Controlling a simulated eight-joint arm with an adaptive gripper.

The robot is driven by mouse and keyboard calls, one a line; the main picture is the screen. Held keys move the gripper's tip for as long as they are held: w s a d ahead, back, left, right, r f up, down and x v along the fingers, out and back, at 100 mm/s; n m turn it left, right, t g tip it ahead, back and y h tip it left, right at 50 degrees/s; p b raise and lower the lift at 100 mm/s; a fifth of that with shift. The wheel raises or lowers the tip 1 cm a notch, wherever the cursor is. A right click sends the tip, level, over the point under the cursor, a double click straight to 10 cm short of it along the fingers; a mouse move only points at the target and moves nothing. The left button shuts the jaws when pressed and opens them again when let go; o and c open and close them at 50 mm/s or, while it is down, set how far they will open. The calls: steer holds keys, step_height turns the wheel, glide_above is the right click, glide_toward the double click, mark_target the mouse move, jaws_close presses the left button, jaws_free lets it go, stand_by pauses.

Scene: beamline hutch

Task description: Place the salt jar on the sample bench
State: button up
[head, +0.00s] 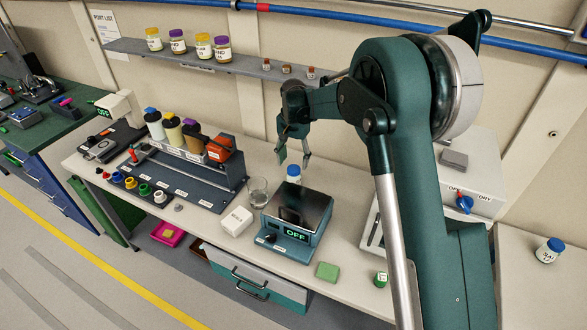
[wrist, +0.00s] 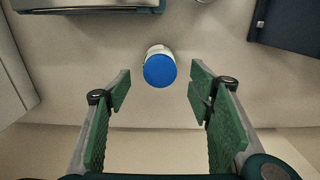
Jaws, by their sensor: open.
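A white jar with a blue lid (head: 293,174) stands upright on the pale bench (head: 342,240), just behind the balance. In the wrist view this blue-lidded jar (wrist: 160,68) lies ahead of the fingertips, roughly centred between them. A second blue-lidded jar (head: 549,250) stands on a pale surface at the far right. Its label is too small to read surely, so I cannot tell which of the two is the salt jar. My gripper (head: 294,158) is open and empty, above the first jar and apart from it.
A teal balance (head: 285,240) reading OFF, a glass beaker (head: 258,190) and a white box (head: 236,221) stand close to the first jar. A dark rack with bottles (head: 190,175) is to the left. The shelf (head: 225,64) above holds several jars.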

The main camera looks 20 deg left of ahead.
steer(key=shift+r, duration=1.75)
